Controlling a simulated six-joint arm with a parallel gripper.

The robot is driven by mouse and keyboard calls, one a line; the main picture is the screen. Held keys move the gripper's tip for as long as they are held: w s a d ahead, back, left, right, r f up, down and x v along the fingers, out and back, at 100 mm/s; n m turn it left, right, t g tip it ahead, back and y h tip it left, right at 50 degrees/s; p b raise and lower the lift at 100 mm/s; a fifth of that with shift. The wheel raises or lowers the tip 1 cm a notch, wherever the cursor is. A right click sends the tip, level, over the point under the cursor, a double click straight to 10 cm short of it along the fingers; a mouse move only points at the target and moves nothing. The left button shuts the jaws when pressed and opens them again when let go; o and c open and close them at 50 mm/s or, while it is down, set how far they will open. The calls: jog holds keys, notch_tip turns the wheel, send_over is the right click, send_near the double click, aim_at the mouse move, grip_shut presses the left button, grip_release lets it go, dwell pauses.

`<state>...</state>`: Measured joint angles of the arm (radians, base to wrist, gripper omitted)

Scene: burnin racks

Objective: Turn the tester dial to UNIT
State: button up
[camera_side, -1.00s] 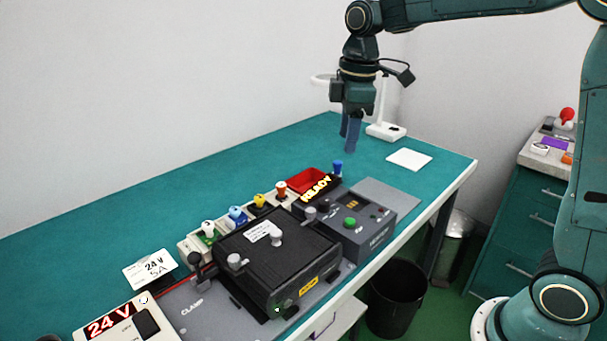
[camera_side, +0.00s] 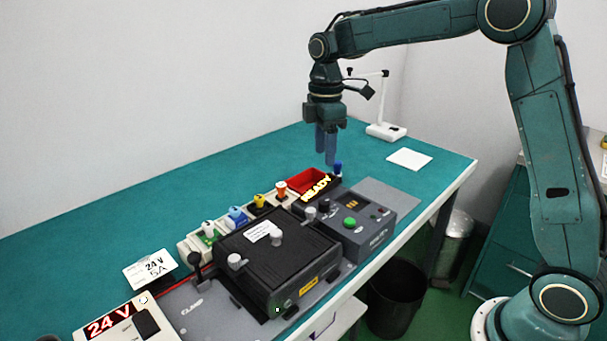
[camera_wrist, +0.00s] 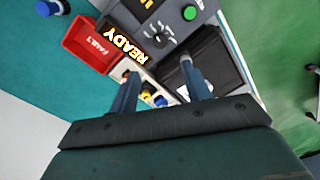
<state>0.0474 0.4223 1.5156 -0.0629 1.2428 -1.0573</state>
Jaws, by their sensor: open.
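The tester (camera_side: 366,228) is a dark grey box with a green button (camera_side: 349,223), at the right end of the row on the bench. Its dial (camera_wrist: 158,37) shows in the wrist view as a small dark knob ringed by white marks. The marks and the pointer's direction are too small to read. My gripper (camera_side: 326,160) is open and empty, pointing down above the bench near the red bin, apart from the tester. In the wrist view, my gripper (camera_wrist: 160,72) has its fingers spread, with the dial farther up the picture.
A lit READY sign (camera_side: 316,188) stands beside the red FAULT bin (camera_wrist: 88,43). A blue knob (camera_side: 337,168) stands behind the tester. A black unit (camera_side: 275,255) with grey knobs sits left of the tester, and several coloured plugs stand behind it.

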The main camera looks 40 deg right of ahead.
aim_at(324, 202)
jog(key=f, duration=1.2)
jog(key=shift+s+a+f, duration=0.1)
jog(key=shift+s+f, duration=0.15)
jog(key=shift+f, duration=0.1)
jog(key=c, duration=1)
